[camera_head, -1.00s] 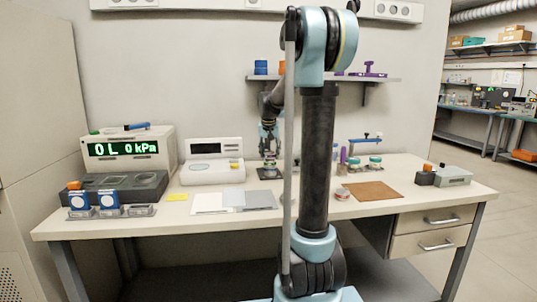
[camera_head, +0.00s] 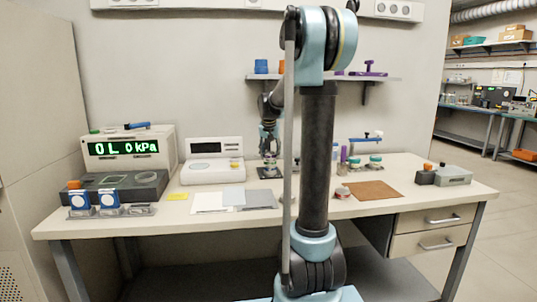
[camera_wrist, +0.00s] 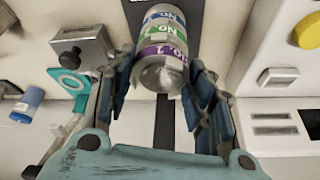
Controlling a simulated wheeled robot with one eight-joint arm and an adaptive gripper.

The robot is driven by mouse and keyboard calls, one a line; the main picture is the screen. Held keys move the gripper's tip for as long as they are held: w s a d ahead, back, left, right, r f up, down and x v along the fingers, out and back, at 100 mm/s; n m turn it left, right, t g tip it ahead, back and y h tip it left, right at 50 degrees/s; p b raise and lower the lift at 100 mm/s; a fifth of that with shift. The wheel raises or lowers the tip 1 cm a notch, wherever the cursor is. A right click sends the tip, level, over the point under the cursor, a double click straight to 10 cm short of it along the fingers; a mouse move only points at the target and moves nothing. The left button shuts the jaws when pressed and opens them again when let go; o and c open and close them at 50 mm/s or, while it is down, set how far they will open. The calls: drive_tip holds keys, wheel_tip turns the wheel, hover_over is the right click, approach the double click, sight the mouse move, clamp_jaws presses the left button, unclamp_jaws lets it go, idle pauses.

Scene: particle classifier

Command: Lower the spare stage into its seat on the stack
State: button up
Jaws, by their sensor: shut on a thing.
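In the wrist view my gripper (camera_wrist: 160,84) is shut on the spare stage (camera_wrist: 160,72), a silvery round piece between its two fingers. Beyond it, in line, is the stack (camera_wrist: 165,29), a cylinder with purple, green and blue numbered bands. The held stage and the stack look close together; I cannot tell whether they touch or whether the stage is seated. In the head view my gripper (camera_head: 269,149) points down over the small dark base at the back middle of the bench. The stage and stack are too small there to tell apart.
A white balance (camera_head: 212,168) stands left of the stack. A pressure readout (camera_head: 128,151) reads about 0 kPa. A brown mat (camera_head: 372,190) lies to the right.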

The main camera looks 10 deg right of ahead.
drive_tip(key=shift+f, duration=0.15)
drive_tip(key=o, duration=1.2)
